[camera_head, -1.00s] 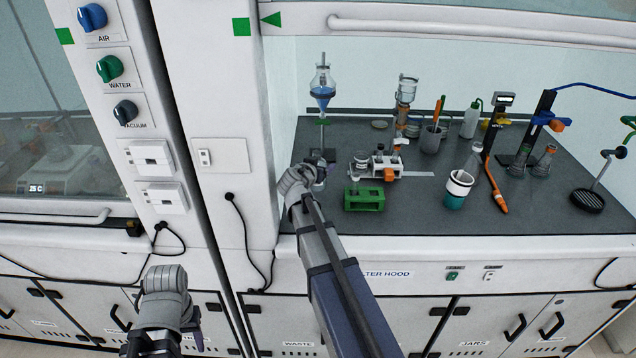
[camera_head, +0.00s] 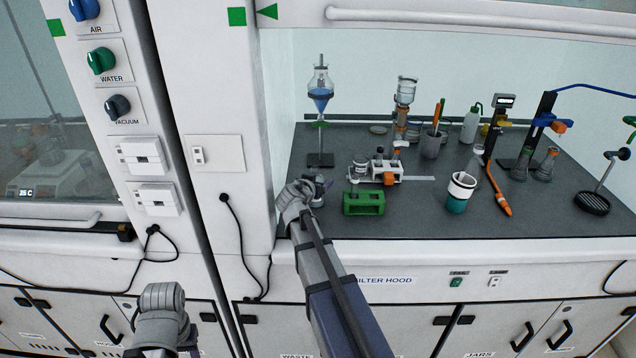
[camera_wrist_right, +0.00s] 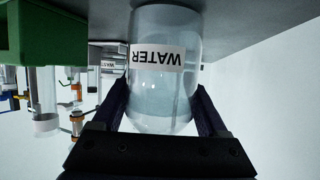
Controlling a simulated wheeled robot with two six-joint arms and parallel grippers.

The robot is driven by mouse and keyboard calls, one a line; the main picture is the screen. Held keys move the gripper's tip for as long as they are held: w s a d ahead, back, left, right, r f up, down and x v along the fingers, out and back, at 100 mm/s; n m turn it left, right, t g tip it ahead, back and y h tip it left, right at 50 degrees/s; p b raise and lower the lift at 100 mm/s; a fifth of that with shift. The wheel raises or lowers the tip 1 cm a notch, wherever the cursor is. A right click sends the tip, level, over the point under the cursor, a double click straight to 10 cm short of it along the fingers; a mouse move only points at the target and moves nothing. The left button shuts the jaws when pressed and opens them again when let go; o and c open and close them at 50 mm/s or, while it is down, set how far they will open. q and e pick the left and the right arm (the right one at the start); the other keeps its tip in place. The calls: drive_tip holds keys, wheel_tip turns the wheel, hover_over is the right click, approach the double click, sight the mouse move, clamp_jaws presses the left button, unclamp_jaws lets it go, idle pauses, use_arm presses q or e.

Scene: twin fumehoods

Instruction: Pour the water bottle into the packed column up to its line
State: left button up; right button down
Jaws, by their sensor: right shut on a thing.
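The clear water bottle (camera_wrist_right: 162,70), with a white WATER label that reads upside down, is in my right gripper (camera_wrist_right: 160,108). The fingers close on both sides of it in the right wrist view. In the head view my right gripper (camera_head: 318,190) is low at the front left of the worktop, beside the green block, and mostly hides the bottle. A clear upright column with an orange fitting (camera_head: 405,92) stands at the back and may be the packed column; its line cannot be made out. My left gripper (camera_head: 187,345) is at the lower left, its fingers mostly hidden.
A stand with a blue-filled funnel (camera_head: 320,98) rises behind my right gripper. A green block (camera_head: 364,204) and a white-and-orange device (camera_head: 388,172) lie to its right. A white-and-teal cup (camera_head: 458,196) stands farther right. The hood's side wall is close on the left.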

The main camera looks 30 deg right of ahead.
unclamp_jaws()
drive_tip(key=p+v, duration=0.3)
drive_tip(key=v, duration=0.5)
drive_tip(key=shift+s+d, duration=0.15)
drive_tip(key=shift+f, duration=0.15)
